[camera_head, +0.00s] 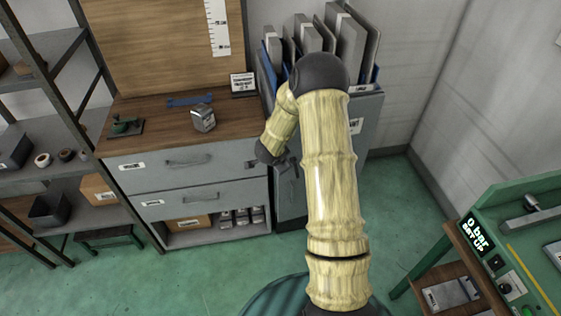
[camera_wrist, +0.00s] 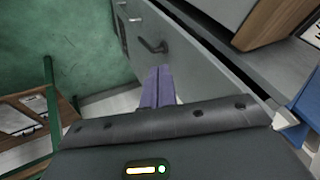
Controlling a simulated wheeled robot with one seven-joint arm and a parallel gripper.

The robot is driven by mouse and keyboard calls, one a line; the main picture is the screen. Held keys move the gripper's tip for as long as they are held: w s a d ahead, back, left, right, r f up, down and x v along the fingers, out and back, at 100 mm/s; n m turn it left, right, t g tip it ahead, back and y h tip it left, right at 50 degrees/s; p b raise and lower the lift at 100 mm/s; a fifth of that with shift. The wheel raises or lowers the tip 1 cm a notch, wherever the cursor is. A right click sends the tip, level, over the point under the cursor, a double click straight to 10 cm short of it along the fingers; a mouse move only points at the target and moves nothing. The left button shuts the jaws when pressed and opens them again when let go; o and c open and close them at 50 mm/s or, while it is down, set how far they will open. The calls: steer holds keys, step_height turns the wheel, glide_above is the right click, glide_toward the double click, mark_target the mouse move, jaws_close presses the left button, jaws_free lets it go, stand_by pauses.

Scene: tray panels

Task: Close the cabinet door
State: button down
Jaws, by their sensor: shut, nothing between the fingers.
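The grey cabinet door (camera_wrist: 185,58) runs diagonally across the wrist view, with a dark bar handle (camera_wrist: 152,45) on its face. In the head view the grey cabinet (camera_head: 362,125) stands right of the drawer unit, largely hidden behind my arm; a strip of its front (camera_head: 290,200) shows left of the arm. My gripper (camera_wrist: 158,72) is shut and empty, its purple fingers close to the door face beside the handle. I cannot tell whether they touch it. The door's exact opening angle is hard to judge.
The drawer unit (camera_head: 190,185) with a wooden top stands left of the cabinet. Folders (camera_head: 350,40) stand on the cabinet. A green-framed bench (camera_head: 510,225) is at the right. Green floor (camera_head: 385,190) is clear between cabinet and bench.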

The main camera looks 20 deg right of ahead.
step_height(320, 180, down, 13)
steer(key=d+m+h+b, duration=0.2)
steer(key=m+h+b, duration=0.35)
steer(key=b, duration=0.45)
steer(key=m+t+h+b, duration=0.3)
steer(key=m+t+b, duration=0.15)
steer(key=b, duration=0.55)
glide_toward(288, 174)
steer(key=s+r, duration=0.2)
steer(key=s, duration=0.1)
steer(key=shift+a+r+m+t+h, duration=0.35)
steer(key=shift+a+m+h, duration=0.2)
steer(key=shift+a+m, duration=0.3)
steer(key=shift+d+f, duration=0.1)
steer(key=shift+d, duration=0.05)
steer(key=x, duration=1)
steer(key=shift+w+b, duration=0.1)
steer(key=shift+b, duration=0.25)
